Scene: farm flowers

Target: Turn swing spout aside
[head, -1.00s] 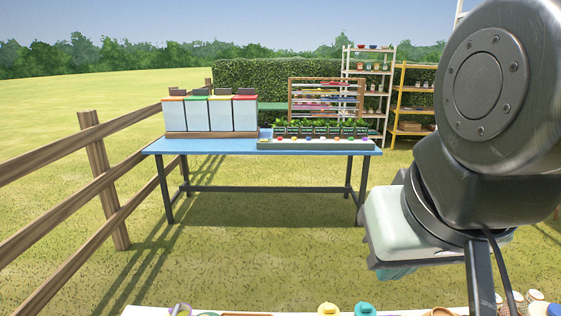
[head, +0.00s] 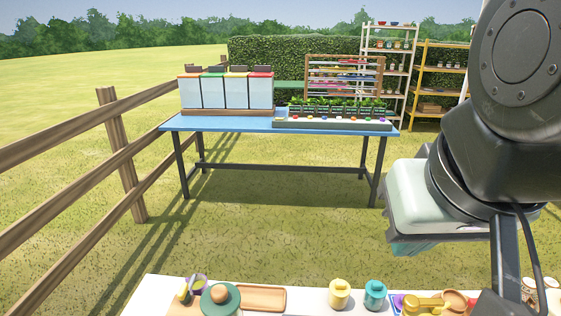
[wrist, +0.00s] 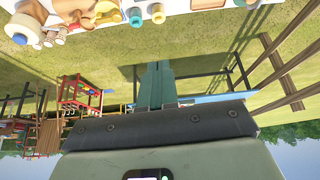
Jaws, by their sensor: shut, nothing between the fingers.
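I cannot make out a swing spout for certain in either view. A yellow fitting (head: 425,303) lies at the right of the near table, partly cut off by the frame, and I cannot tell whether it is a spout. My gripper (head: 408,247) hangs at the right of the head view, above the grass between the two tables, apart from everything. In the wrist view its teal fingers (wrist: 157,84) are together and empty.
The near white table (head: 150,292) bears a green round lid (head: 221,300), a wooden tray (head: 262,297), a yellow jar (head: 339,293) and a teal jar (head: 375,294). A blue table (head: 230,125) with white boxes (head: 235,93) stands beyond. A wooden fence (head: 125,170) runs along the left.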

